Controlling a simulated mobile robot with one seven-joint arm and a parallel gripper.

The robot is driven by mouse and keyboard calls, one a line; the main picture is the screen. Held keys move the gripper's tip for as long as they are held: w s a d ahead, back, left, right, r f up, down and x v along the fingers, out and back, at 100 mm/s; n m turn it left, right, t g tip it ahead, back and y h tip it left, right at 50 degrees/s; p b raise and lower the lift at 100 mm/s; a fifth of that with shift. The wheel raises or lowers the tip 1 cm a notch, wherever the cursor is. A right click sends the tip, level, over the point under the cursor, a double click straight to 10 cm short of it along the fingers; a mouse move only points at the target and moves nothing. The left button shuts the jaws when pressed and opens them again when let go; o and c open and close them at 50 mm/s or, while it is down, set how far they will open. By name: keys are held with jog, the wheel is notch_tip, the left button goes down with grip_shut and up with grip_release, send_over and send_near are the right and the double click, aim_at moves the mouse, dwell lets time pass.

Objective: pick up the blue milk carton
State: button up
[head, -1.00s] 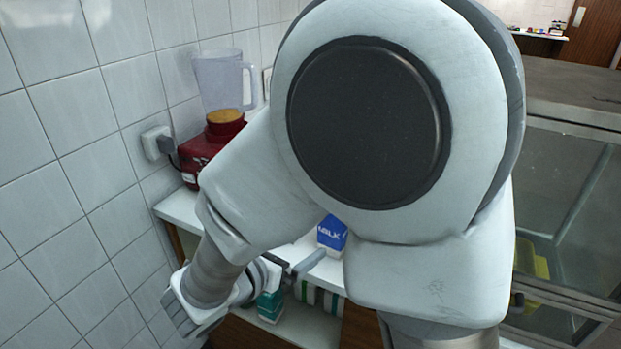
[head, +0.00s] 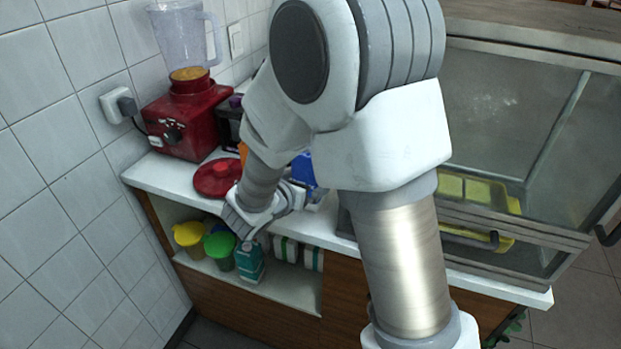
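The blue milk carton (head: 303,169) stands on the white counter (head: 163,176). Only a blue strip of it shows; my arm covers the rest. My gripper (head: 287,205) is at the counter's front edge, just in front of and below the carton as seen here. Its fingers are mostly hidden by my wrist, so I cannot tell whether they are open or touch the carton.
A red blender (head: 186,118) and a red lid (head: 217,178) are on the counter to the left. The shelf below holds a teal carton (head: 250,262), a green cup (head: 220,248) and a yellow cup (head: 189,238). A glass case (head: 520,120) stands at right.

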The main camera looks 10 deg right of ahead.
jog(key=shift+w+d+f, duration=0.25)
jog(key=shift+w+d, duration=0.15)
jog(key=shift+w, duration=0.15)
grip_shut()
jog(key=shift+r, duration=0.1)
